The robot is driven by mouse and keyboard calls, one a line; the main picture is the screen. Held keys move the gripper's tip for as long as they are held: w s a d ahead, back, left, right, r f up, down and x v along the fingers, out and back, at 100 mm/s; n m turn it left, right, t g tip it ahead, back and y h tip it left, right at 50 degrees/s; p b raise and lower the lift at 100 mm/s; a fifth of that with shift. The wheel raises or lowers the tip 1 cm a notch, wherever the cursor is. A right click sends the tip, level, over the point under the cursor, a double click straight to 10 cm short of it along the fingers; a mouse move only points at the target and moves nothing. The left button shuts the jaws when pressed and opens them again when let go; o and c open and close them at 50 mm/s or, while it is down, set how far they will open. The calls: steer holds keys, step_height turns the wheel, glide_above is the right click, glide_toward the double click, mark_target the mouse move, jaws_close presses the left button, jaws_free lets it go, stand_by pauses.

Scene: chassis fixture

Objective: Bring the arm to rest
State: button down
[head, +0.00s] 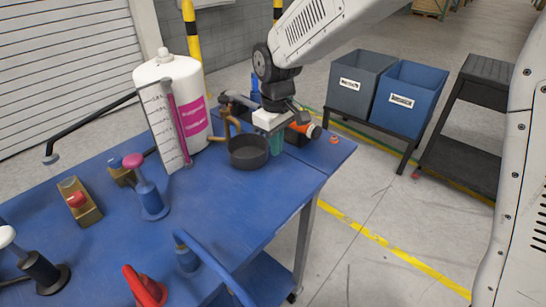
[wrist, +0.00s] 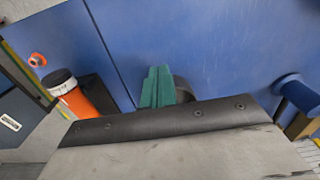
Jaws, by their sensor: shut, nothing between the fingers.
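My gripper (head: 277,147) is low over the far right part of the blue table (head: 235,215), its teal fingers pointing down. The fingers are together with nothing between them.
An orange bottle with a black cap (wrist: 76,97) and a small orange ring (wrist: 38,60) are near the gripper. A large white bottle (head: 187,95) stands left of the cup. Grey (head: 352,88) and blue (head: 408,100) bins stand beyond. Several clamps and knobs occupy the near table.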

steer(key=s+d+r+m, duration=0.3)
steer(key=s+d, duration=0.5)
steer(key=s, duration=0.1)
steer(key=s+d+r+m+t, duration=0.1)
steer(key=s+d+r+m, duration=0.2)
steer(key=s+d, duration=0.5)
steer(key=s+d+r+m, duration=0.3)
steer(key=s+d, duration=0.5)
steer(key=s, duration=0.3)
steer(key=shift+r+m, duration=0.3)
steer(key=shift+r, duration=0.55)
